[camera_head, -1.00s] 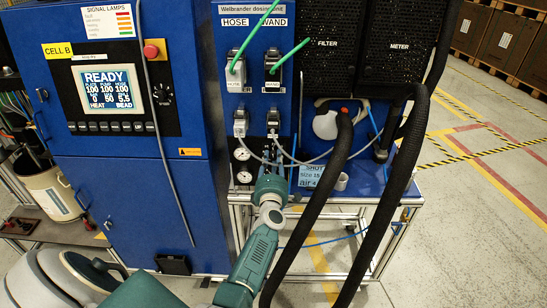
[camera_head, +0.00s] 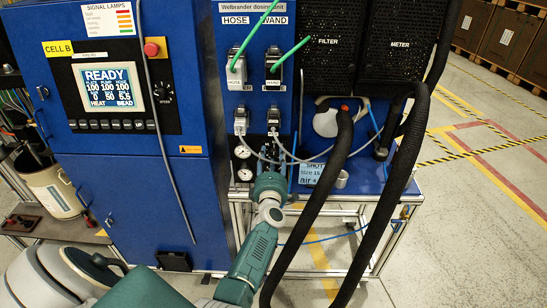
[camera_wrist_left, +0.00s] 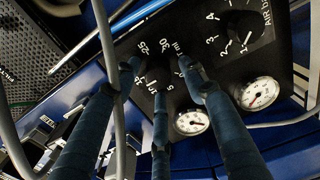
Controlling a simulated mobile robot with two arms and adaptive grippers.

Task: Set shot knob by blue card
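The blue card (camera_head: 310,173) stands at the panel's lower right in the head view. It reads SHOT, size 15, air 4; its right part is partly covered by a black hose. My right gripper is in neither view.
The air knob (camera_wrist_left: 243,30) and two gauges sit beside the shot knob. A grey cable (camera_wrist_left: 107,60) passes before the left finger. Thick black hoses (camera_head: 325,190) hang right of my arm.

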